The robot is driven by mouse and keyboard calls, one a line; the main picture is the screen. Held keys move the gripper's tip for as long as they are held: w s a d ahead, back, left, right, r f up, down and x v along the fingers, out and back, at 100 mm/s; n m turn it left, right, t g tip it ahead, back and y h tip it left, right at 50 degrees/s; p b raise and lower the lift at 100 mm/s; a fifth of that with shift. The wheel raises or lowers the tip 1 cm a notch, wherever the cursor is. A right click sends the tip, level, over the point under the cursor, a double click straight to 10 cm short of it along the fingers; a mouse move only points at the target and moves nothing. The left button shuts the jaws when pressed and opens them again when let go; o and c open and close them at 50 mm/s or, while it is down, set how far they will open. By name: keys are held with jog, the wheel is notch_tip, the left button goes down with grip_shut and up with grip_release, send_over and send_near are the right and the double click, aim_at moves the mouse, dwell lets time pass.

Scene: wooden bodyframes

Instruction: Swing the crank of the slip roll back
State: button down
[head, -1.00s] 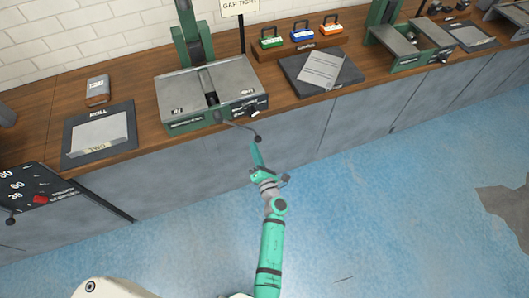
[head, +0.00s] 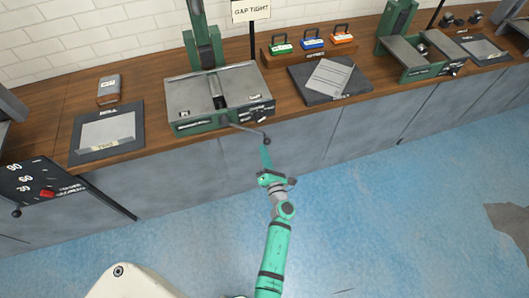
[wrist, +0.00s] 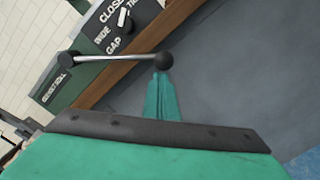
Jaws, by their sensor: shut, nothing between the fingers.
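The slip roll (head: 218,92) is a grey-topped green machine on the wooden bench. Its crank (head: 246,131) is a thin metal arm that sticks out to the right from the front face, past the bench edge, and ends in a black ball knob (head: 267,141). In the wrist view the crank arm (wrist: 112,57) runs rightward to the black knob (wrist: 165,60). My gripper (head: 264,148) is shut and empty just below the knob. In the wrist view its closed fingertips (wrist: 160,77) overlap the knob's lower edge; I cannot tell whether they touch.
A dark pad (head: 107,132) lies left of the slip roll. A dark plate with a paper sheet (head: 329,77) and a rack of coloured locks (head: 312,45) stand to the right. A dial board (head: 38,188) juts out at the left.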

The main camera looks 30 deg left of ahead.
jog(key=s+d+f, duration=0.2)
jog(key=s+d, duration=0.3)
jog(key=s, duration=0.5)
jog(key=shift+d+f, duration=0.35)
jog(key=s+d+r+m+t+h, duration=0.2)
jog(key=s+d+r+m+h, duration=0.1)
jog(key=s+d+m, duration=0.45)
jog(key=s+d+r+m+t+h, duration=0.2)
jog(key=s+d+r+m+h, duration=0.1)
jog(key=s+d+m, duration=0.5)
jog(key=s+d+r+m+h, duration=0.3)
jog(key=s+d+r+m, duration=0.1)
jog(key=m, duration=0.6)
jog(key=s+d+r+m+g+h, duration=0.1)
jog(key=s+d+r+m+h, duration=0.3)
jog(key=s+r+m, duration=0.3)
jog(key=s+m, duration=0.2)
jog(key=shift+s+r+m, duration=0.25)
jog(key=shift+m, duration=0.1)
